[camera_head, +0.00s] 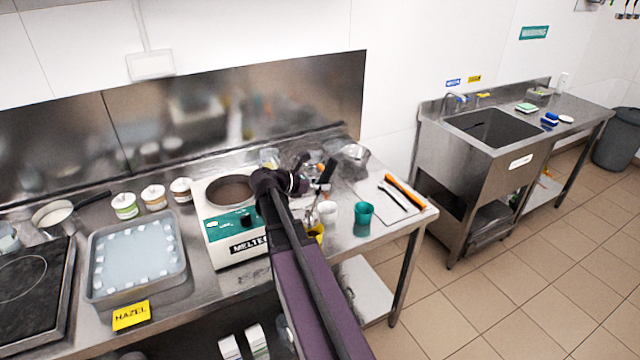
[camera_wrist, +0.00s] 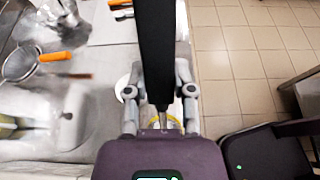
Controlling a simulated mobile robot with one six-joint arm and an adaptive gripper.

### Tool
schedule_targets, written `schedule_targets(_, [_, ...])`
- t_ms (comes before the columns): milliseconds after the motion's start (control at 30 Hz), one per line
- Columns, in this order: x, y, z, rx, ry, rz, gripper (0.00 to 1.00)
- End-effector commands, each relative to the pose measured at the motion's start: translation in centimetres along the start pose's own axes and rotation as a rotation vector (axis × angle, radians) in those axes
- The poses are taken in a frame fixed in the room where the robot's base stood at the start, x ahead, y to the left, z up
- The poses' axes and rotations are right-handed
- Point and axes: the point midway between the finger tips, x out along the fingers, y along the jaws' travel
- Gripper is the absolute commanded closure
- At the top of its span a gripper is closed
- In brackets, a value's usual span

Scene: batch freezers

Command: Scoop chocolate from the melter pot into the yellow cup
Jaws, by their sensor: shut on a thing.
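My gripper (camera_head: 312,188) is shut on the black handle (camera_head: 326,172) of a scoop. The handle stands steeply tilted, and fills the upper middle of the wrist view (camera_wrist: 165,45). A thin metal shaft runs down from it; the scoop's bowl is hidden, so I cannot tell what it holds. The yellow cup (camera_head: 317,233) is partly hidden behind my arm. Its rim shows below the fingers in the wrist view (camera_wrist: 172,121), close to the shaft's line. The melter (camera_head: 227,232), with dark chocolate in its round pot (camera_head: 230,191), stands left of my gripper.
A white cup (camera_head: 328,210) and a teal cup (camera_head: 363,214) stand close to the yellow cup. Orange- and black-handled tools (camera_head: 402,194) lie on a board at right. Lidded tubs (camera_head: 154,197) and a tray (camera_head: 135,258) stand left. The counter ends just right of the tools.

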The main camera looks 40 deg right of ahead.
Motion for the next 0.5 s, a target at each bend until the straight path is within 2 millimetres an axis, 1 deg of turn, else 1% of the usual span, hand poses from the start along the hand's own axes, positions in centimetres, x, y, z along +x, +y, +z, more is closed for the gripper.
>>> schedule_targets(167, [0.8, 0.0, 0.4, 0.002, 0.069, -0.001, 1.00])
schedule_targets(500, [3.6, 0.0, 0.4, 0.003, 0.276, -0.002, 1.00])
